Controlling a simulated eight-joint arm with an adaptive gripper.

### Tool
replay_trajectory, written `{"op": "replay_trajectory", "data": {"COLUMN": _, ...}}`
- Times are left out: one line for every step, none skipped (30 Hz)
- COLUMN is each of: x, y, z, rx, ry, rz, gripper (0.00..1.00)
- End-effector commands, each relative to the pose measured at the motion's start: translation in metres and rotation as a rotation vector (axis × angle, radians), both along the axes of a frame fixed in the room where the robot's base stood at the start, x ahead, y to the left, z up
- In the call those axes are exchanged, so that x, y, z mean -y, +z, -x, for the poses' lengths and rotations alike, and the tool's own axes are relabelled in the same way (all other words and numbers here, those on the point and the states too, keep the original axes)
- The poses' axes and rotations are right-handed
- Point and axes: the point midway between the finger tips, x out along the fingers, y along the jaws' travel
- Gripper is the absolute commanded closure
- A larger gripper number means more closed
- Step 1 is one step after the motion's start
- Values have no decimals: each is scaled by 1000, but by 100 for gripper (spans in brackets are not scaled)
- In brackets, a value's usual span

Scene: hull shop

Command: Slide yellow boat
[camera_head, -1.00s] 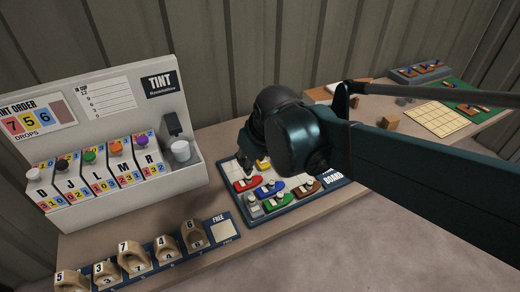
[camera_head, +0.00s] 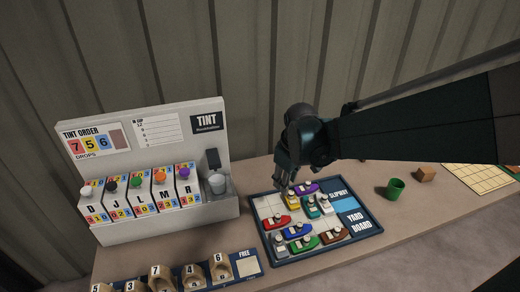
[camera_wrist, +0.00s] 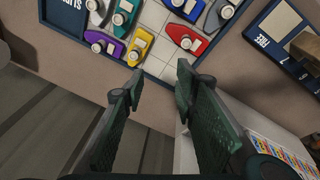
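The yellow boat (camera_head: 291,201), with a pale round knob on top, sits near the back edge of the yard board (camera_head: 257,221), just in front of the purple boat (camera_head: 306,187). In the wrist view the yellow boat (camera_wrist: 140,46) lies beside the purple boat (camera_wrist: 105,43), just beyond my fingertips and slightly left of the gap between them. My gripper (camera_head: 285,183) hangs at the board's back edge, close to the yellow boat. In the wrist view my gripper's fingers (camera_wrist: 160,74) are apart with nothing between them.
The red boat (camera_head: 276,223), teal boat (camera_head: 311,207) and several others crowd the board. Some pale cells at its left and back are bare. The tint station (camera_head: 160,226) stands left; a green cup (camera_head: 395,188) and a wooden block (camera_head: 426,174) stand right.

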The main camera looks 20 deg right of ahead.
Motion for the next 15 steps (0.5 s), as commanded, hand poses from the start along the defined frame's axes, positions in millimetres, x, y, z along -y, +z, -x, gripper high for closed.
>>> {"op": "replay_trajectory", "data": {"x": 3, "y": 0, "z": -6, "rx": -10, "ry": 10, "rz": 2, "gripper": 71}}
{"op": "replay_trajectory", "data": {"x": 5, "y": -1, "z": -9, "rx": -17, "ry": 19, "rz": 4, "gripper": 71}}
{"op": "replay_trajectory", "data": {"x": 7, "y": -3, "z": -12, "rx": -26, "ry": 29, "rz": 6, "gripper": 71}}
{"op": "replay_trajectory", "data": {"x": 9, "y": -4, "z": -15, "rx": -33, "ry": 38, "rz": 7, "gripper": 71}}
{"op": "replay_trajectory", "data": {"x": 10, "y": -6, "z": -17, "rx": -40, "ry": 46, "rz": 8, "gripper": 71}}
{"op": "replay_trajectory", "data": {"x": 13, "y": -8, "z": -21, "rx": -48, "ry": 57, "rz": 9, "gripper": 71}}
{"op": "replay_trajectory", "data": {"x": 14, "y": -10, "z": -23, "rx": -56, "ry": 66, "rz": 10, "gripper": 71}}
{"op": "replay_trajectory", "data": {"x": 16, "y": -12, "z": -25, "rx": -63, "ry": 75, "rz": 12, "gripper": 71}}
{"op": "replay_trajectory", "data": {"x": 18, "y": -14, "z": -29, "rx": -73, "ry": 84, "rz": 12, "gripper": 71}}
{"op": "replay_trajectory", "data": {"x": 20, "y": -16, "z": -31, "rx": -78, "ry": 93, "rz": 13, "gripper": 71}}
{"op": "replay_trajectory", "data": {"x": 22, "y": -18, "z": -34, "rx": -86, "ry": 101, "rz": 14, "gripper": 71}}
{"op": "replay_trajectory", "data": {"x": 24, "y": -21, "z": -36, "rx": -95, "ry": 112, "rz": 14, "gripper": 71}}
{"op": "replay_trajectory", "data": {"x": 26, "y": -23, "z": -39, "rx": -102, "ry": 121, "rz": 15, "gripper": 71}}
{"op": "replay_trajectory", "data": {"x": 28, "y": -25, "z": -41, "rx": -108, "ry": 129, "rz": 16, "gripper": 71}}
{"op": "replay_trajectory", "data": {"x": 30, "y": -28, "z": -44, "rx": -117, "ry": 140, "rz": 15, "gripper": 71}}
